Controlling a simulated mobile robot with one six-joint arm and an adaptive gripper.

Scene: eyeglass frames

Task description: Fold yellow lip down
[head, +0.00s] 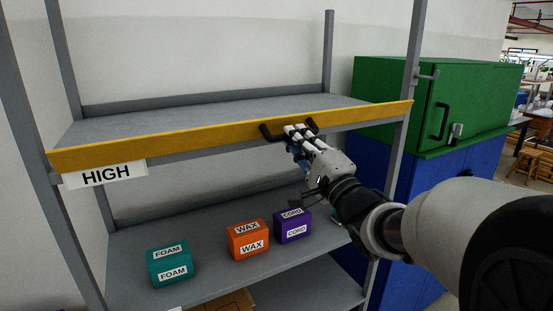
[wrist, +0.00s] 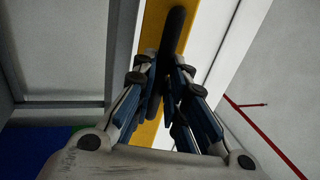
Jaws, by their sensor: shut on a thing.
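The yellow lip (head: 205,140) runs along the front edge of the high shelf and stands upright above the shelf's front edge. A dark handle (head: 268,133) sticks out from the lip, right of its middle. My gripper (head: 298,132) is at this handle and shut on it. In the wrist view, the fingers of my gripper (wrist: 165,82) close around the dark handle bar (wrist: 174,35), with the yellow lip (wrist: 150,20) behind it. The fingers hide part of the handle.
The high shelf (head: 200,118) is bare, with a HIGH label (head: 107,174) below its left front. On the lower shelf (head: 215,282) stand a teal FOAM box (head: 172,263), an orange WAX box (head: 247,239) and a purple CORD box (head: 292,226). A green cabinet (head: 395,105) stands right.

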